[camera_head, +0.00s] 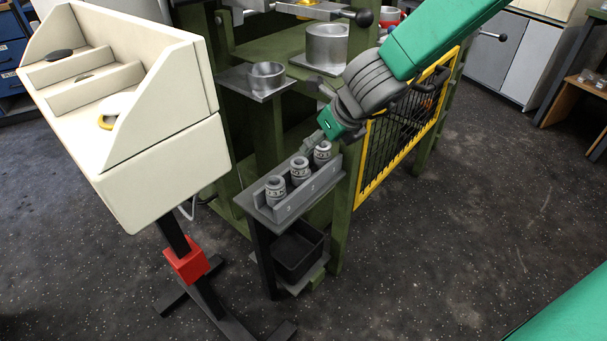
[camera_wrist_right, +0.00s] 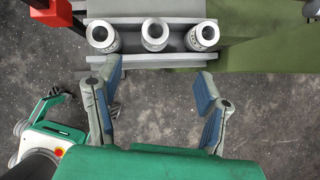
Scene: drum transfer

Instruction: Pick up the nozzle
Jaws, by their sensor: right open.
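Three grey metal nozzles stand upright in a row in a grey holder (camera_head: 290,208): a near one (camera_head: 275,191), a middle one (camera_head: 300,171) and a far one (camera_head: 322,153). In the right wrist view they line up along the top as a left nozzle (camera_wrist_right: 102,37), a middle nozzle (camera_wrist_right: 155,35) and a right nozzle (camera_wrist_right: 202,37). My right gripper (camera_wrist_right: 158,84) is open and empty, its fingers apart from the nozzles and below them in that picture. In the head view my right gripper (camera_head: 316,143) is by the far nozzle, partly hiding it. My left gripper is not in view.
A green frame (camera_head: 341,215) stands behind the holder, with a metal cup (camera_head: 266,76) on a shelf and a yellow-edged mesh guard (camera_head: 398,130) to the right. A cream box (camera_head: 160,165) on a stand is at left. A black bin (camera_head: 298,252) sits below.

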